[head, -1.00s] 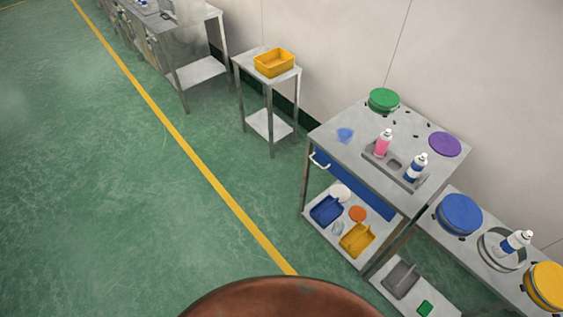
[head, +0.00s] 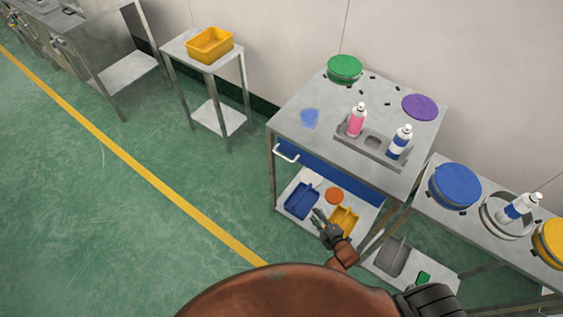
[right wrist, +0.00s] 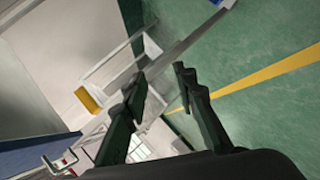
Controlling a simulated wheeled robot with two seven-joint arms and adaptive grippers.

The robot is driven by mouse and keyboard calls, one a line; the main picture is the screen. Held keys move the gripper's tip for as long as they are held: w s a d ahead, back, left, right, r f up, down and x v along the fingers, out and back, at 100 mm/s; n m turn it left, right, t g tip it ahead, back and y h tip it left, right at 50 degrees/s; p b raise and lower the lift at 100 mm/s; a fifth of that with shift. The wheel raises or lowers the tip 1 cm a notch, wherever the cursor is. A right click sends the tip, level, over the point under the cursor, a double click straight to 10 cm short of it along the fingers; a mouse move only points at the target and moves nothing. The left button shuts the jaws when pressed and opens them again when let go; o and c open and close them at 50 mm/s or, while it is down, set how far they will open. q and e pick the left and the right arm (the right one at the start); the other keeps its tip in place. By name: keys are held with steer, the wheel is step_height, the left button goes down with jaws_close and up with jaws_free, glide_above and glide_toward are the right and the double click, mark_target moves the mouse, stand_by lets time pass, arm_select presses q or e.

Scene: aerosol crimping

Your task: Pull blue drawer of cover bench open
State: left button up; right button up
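The cover bench (head: 295,117) is a grey metal table at the right of the head view. Its blue drawer (head: 345,177) sits under the top, its front about flush with the bench edge. A white handle (head: 286,153) is at the drawer's left end. My right gripper (head: 317,214) is in front of the bench's lower shelf, below the drawer and apart from the handle. In the right wrist view its two dark fingers (right wrist: 158,73) are spread with nothing between them. A white handle (right wrist: 60,160) by a blue face shows at lower left there. My left gripper is out of view.
On the bench top stand a pink can (head: 356,121), a blue-and-white can (head: 399,143), a green lid (head: 344,68) and a purple lid (head: 420,106). Blue (head: 302,201) and yellow bins lie on the lower shelf. Green floor in front is clear.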

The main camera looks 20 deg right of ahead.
steer(key=w+a+r+n+t+y+b, duration=0.2)
steer(key=w+a+r+n+t+b, duration=0.2)
steer(key=w+r+n, duration=0.6)
steer(key=n+t+y+b, duration=0.2)
steer(key=t+y+b, duration=0.1)
glide_toward(284, 157)
steer(key=w, duration=0.3)
steer(key=shift+n, duration=0.3)
steer(key=x, duration=0.3)
steer(key=b+x, duration=0.1)
steer(key=x, duration=0.2)
steer(key=shift+w+a, duration=0.1)
steer(key=shift+a, duration=0.4)
steer(key=shift+w+a+r, duration=0.1)
steer(key=shift+w+r, duration=0.05)
steer(key=shift+w, duration=0.2)
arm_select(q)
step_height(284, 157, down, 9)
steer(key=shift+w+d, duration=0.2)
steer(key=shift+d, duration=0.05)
arm_select(e)
jaws_close()
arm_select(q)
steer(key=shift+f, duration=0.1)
